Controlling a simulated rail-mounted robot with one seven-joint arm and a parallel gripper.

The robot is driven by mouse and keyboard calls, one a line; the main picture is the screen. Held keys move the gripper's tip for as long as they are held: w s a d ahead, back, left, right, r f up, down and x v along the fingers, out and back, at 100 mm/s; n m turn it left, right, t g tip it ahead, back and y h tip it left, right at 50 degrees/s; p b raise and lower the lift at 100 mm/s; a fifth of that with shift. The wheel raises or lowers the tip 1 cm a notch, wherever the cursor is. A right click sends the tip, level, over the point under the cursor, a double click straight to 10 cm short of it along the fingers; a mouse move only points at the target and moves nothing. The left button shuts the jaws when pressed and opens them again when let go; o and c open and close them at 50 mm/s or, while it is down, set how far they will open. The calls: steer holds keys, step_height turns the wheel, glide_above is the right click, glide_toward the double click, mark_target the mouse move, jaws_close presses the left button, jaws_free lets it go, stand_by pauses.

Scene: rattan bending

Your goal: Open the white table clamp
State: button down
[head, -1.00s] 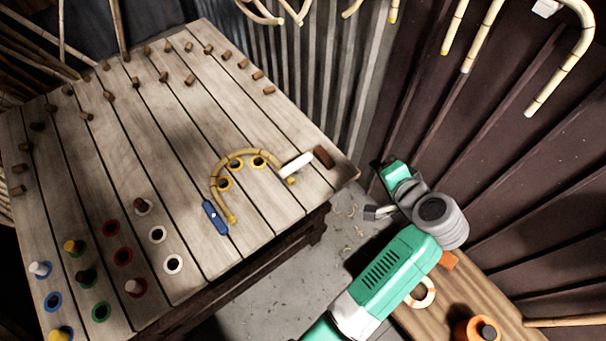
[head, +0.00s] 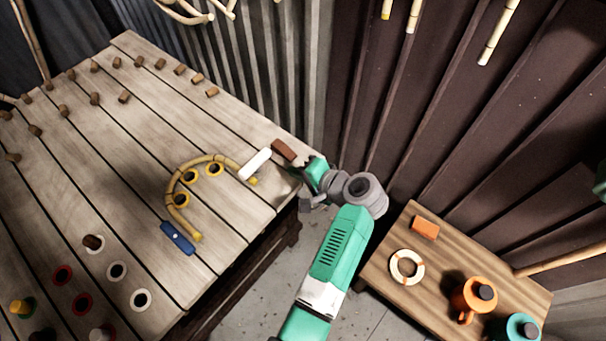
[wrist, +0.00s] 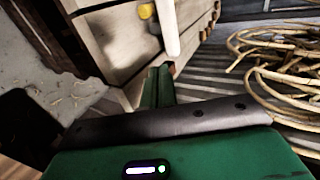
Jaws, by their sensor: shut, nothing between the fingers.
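The white table clamp (head: 255,164) lies on the slatted table (head: 150,195) near its right corner, beside one end of the bent yellow rattan cane (head: 214,159). My gripper (head: 308,172) is at the table's right corner, to the right of the white clamp and apart from it in the head view. In the wrist view my green fingers (wrist: 158,86) are shut with nothing between them. The white clamp (wrist: 168,28) shows just beyond the fingertips; the exact gap is hard to tell.
A blue clamp (head: 178,238) sits at the cane's other end. A brown block (head: 283,150) is close behind the white clamp. Pegs and coloured rings cover parts of the table. A side bench (head: 400,250) holds an orange mug (head: 474,296). Coiled rattan (wrist: 275,55) is at right in the wrist view.

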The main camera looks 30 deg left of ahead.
mark_target(266, 159)
steer(key=x, duration=0.2)
steer(key=r+b+x, duration=0.1)
steer(key=x, duration=0.2)
steer(key=b+x, duration=0.1)
steer(key=x, duration=0.1)
steer(key=shift+w+a, duration=0.15)
steer(key=shift+a, duration=0.35)
steer(key=shift+w+a+r, duration=0.1)
steer(key=shift+a+r, duration=0.05)
steer(key=shift+a, duration=0.25)
steer(key=shift+a+b, duration=0.1)
steer(key=shift+b, duration=0.5)
